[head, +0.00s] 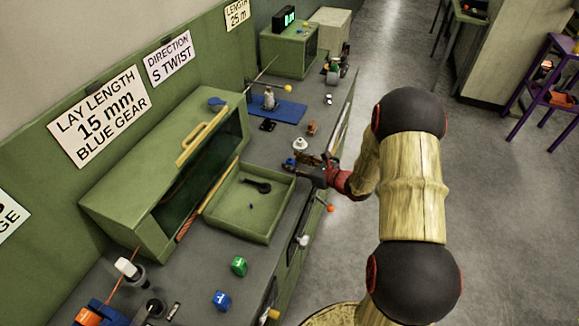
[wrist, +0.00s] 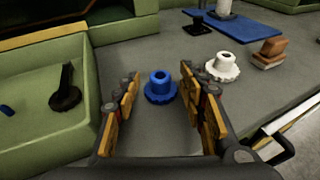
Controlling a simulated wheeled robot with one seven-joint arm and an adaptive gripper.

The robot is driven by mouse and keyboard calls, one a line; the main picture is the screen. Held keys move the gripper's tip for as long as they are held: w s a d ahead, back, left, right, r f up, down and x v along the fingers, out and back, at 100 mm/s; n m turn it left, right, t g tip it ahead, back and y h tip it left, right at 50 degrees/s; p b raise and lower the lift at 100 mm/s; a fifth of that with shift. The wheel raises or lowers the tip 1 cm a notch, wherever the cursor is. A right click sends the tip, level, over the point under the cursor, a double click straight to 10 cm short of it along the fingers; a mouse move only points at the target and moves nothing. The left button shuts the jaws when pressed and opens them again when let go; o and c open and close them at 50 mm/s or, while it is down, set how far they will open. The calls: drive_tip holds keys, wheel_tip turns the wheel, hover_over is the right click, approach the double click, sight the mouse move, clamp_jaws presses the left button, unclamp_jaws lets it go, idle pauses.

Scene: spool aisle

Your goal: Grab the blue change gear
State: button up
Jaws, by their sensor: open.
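The blue change gear (wrist: 160,88) lies flat on the grey bench top, with its hub facing up. In the wrist view it sits just ahead of my gripper (wrist: 165,105), in line with the gap between the two fingers. The gripper is open, with nothing between its pads. In the head view my gripper (head: 306,170) is over the bench just right of the green tray, and the blue gear (head: 289,162) shows beside it, partly covered. A sign on the green panel (head: 100,115) reads "LAY LENGTH 15 mm BLUE GEAR".
A white gear (wrist: 222,67) stands close to the right finger, with a brown block (wrist: 269,53) beyond it. The green tray (head: 262,232), holding a black tool (head: 257,186), is on the left. A blue mat (head: 277,109) lies farther back. Green and blue blocks (head: 239,265) sit nearer.

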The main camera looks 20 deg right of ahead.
drive_tip(key=shift+w, duration=0.15)
drive_tip(key=shift+c, duration=1.2)
drive_tip(key=c, duration=0.8)
clamp_jaws()
